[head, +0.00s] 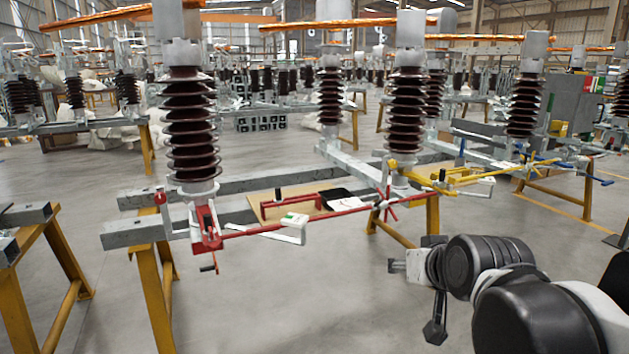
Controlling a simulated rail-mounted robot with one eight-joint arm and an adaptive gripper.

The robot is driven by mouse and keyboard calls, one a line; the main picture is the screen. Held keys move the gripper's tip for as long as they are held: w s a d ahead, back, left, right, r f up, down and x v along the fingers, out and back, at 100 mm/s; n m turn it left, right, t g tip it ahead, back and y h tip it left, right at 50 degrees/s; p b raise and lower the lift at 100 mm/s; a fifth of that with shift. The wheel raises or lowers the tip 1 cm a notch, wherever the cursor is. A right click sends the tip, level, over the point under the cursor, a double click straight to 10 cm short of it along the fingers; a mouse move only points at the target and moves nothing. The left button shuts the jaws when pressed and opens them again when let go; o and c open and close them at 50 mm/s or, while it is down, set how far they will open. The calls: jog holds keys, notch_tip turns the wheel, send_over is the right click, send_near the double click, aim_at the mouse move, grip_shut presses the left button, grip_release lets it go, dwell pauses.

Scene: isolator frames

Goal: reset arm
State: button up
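My arm enters from the lower right, with black rounded joints and pale links. Its end, with my gripper (414,267), is in the head view right of centre, over the grey floor and in front of the frames. A grey block points left, and a dark part hangs below it. I cannot make out two separate fingers or whether they are open or shut. I see nothing held there.
A steel isolator frame (135,234) on yellow trestles (158,292) carries brown ribbed insulators (190,125). A red linkage rod (330,219) and yellow linkage (455,178) run along its front, behind my gripper. A yellow trestle (62,262) stands left. Open floor (290,310) lies front centre.

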jog(key=s+d+f+g+h, duration=0.15)
jog(key=s+f, duration=0.25)
jog(key=s, duration=0.4)
jog(key=s+d+f+g, duration=0.1)
jog(key=s+f+g, duration=0.15)
jog(key=s, duration=0.55)
notch_tip(320, 180, up, 12)
jog(key=p, duration=1.3)
jog(key=shift+r, duration=0.2)
